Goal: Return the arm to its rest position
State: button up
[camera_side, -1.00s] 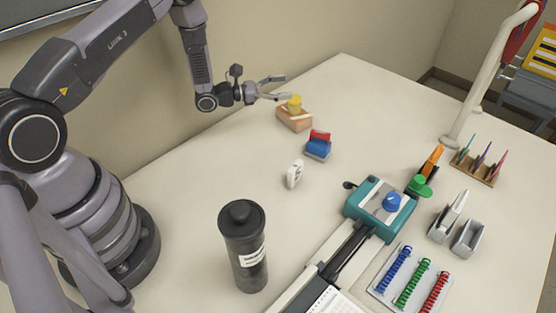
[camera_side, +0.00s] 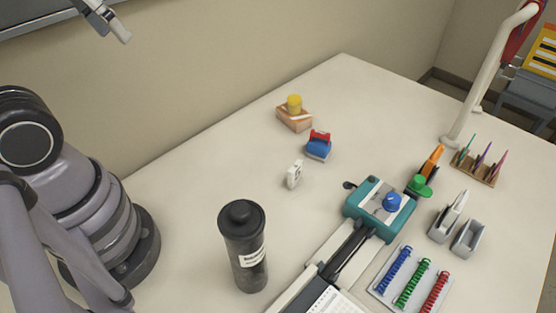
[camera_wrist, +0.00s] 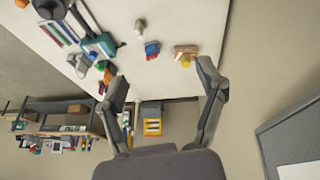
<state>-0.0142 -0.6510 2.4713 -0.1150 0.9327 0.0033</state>
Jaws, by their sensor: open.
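My gripper (camera_wrist: 163,82) is open and empty in the wrist view, with its two fingers spread wide apart. The table lies beyond and below it. In the side view my arm is folded up at the left, and only a small part of its end shows at the top left edge, so the fingers are mostly out of frame there. A yellow cylinder (camera_side: 294,103) stands upright on an orange-and-white block (camera_side: 294,119) at the back of the table. Nothing of mine touches it.
On the table (camera_side: 190,170) stand a dark canister (camera_side: 243,250), a blue-and-red piece (camera_side: 318,147), a small white item (camera_side: 294,174), a teal device (camera_side: 370,200), comb bindings (camera_side: 411,284) and a lamp (camera_side: 470,110). The wall (camera_side: 220,50) is close behind. The table's back left is clear.

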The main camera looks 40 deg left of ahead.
jog(key=shift+s+a+r+m+t+y, duration=0.2)
jog(key=shift+s+a+t+y, duration=0.1)
jog(key=shift+a, duration=0.1)
jog(key=shift+s+a+r+m+t+y, duration=0.2)
jog(key=shift+a+t, duration=0.1)
jog(key=shift+a, duration=0.1)
